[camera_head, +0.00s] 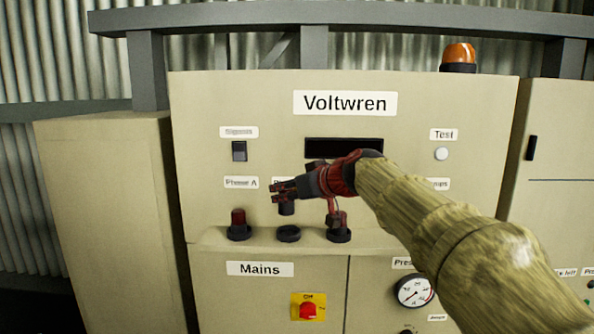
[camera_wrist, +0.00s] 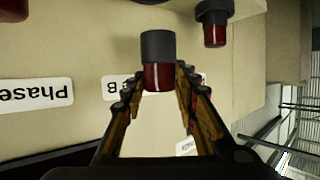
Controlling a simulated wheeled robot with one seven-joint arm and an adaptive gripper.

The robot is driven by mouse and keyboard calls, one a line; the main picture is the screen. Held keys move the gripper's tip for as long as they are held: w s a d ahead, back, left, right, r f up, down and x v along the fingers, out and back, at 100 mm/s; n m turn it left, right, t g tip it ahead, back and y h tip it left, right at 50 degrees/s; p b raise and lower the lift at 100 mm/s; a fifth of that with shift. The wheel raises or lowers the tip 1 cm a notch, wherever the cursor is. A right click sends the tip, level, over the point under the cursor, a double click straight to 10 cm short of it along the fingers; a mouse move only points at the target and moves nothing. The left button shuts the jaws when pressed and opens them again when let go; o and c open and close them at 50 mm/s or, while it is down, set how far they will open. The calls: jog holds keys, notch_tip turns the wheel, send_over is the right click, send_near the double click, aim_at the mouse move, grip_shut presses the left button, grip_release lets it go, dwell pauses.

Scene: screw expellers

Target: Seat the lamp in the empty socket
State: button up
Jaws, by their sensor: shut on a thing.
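The lamp has a red lens and a black base. In the wrist view, the lamp (camera_wrist: 157,76) stands between my fingertips, held by its red end, with its black base pointing away. In the head view, my gripper (camera_head: 280,191) is shut on the lamp, whose dark base (camera_head: 287,209) hangs below the fingers, roughly upright. The empty socket (camera_head: 289,233), a black ring on the panel's ledge, lies just below the lamp with a gap between them. The lens is mostly hidden by my fingers in the head view.
A red lamp (camera_head: 238,218) stands in the left socket and another red lamp (camera_head: 337,221) in the right one, close on either side. The upright panel (camera_head: 210,115) is right behind. Below are a red Mains switch (camera_head: 308,310) and a gauge (camera_head: 415,291).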

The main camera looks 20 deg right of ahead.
aim_at(293, 210)
jog(key=shift+w+d+r, duration=0.1)
jog(key=shift+w+r, duration=0.05)
jog(key=shift+w, duration=0.1)
jog(key=shift+s+d, duration=0.25)
jog(key=shift+d, duration=0.1)
jog(key=shift+f, duration=0.3)
jog(key=shift+w+a+f+b, duration=0.1)
jog(key=shift+f+b, duration=0.35)
jog(key=shift+f, duration=0.2)
jog(key=shift+w+a+f+b, duration=0.1)
jog(key=shift+f+b, duration=0.3)
jog(key=shift+f, duration=0.2)
jog(key=shift+s+d+f+b, duration=0.1)
jog(key=shift+s+f+b, duration=0.1)
jog(key=shift+f+b, duration=0.4)
jog(key=shift+w+f, duration=0.1)
jog(key=shift+f, duration=0.6)
jog(key=shift+b, duration=1)
